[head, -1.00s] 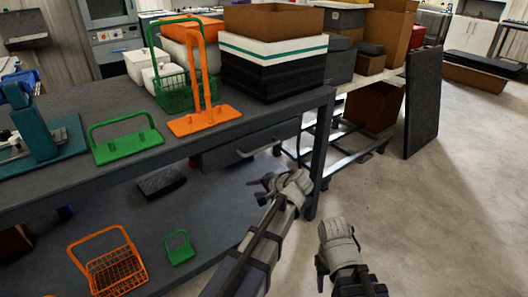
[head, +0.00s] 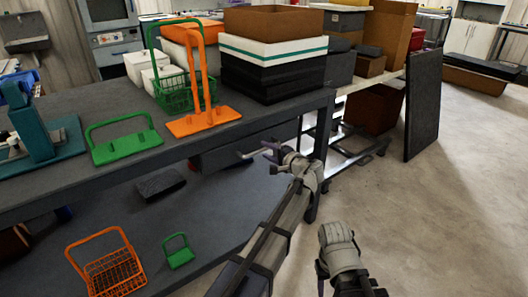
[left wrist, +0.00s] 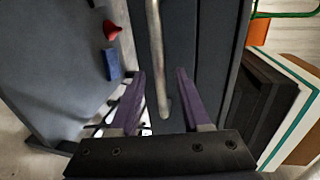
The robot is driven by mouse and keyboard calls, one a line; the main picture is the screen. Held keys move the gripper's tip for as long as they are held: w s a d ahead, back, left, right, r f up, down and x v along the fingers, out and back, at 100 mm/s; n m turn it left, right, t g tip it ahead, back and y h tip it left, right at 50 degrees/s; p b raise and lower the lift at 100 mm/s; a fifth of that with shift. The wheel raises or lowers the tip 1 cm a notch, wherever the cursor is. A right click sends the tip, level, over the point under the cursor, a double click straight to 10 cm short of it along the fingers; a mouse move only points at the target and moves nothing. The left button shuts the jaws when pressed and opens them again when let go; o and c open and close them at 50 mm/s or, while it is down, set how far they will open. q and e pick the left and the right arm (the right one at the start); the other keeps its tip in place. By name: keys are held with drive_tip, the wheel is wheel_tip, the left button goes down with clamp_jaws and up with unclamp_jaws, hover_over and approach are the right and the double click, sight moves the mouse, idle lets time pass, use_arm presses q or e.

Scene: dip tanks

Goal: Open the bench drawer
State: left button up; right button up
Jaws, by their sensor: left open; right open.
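The bench drawer (head: 218,158) is a dark front under the bench top, partly hidden behind my left arm. I see no open gap at it. In the left wrist view the metal handle (left wrist: 155,45) runs between the two purple fingers. My left gripper (head: 264,150) is open at the handle, with the fingers (left wrist: 160,75) on either side of the bar and not closed on it. My right gripper (head: 321,277) is open, low over the floor, away from the bench; its fingers show only partly.
The bench top (head: 60,182) holds a green handled plate (head: 124,148), an orange stand (head: 204,125) and stacked boxes (head: 272,75). A bench leg (head: 320,140) stands right of the drawer. The floor at right is open.

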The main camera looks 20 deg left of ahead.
use_arm(q)
drive_tip(key=shift+x, duration=1.15)
drive_tip(key=shift+c, duration=0.4)
clamp_jaws()
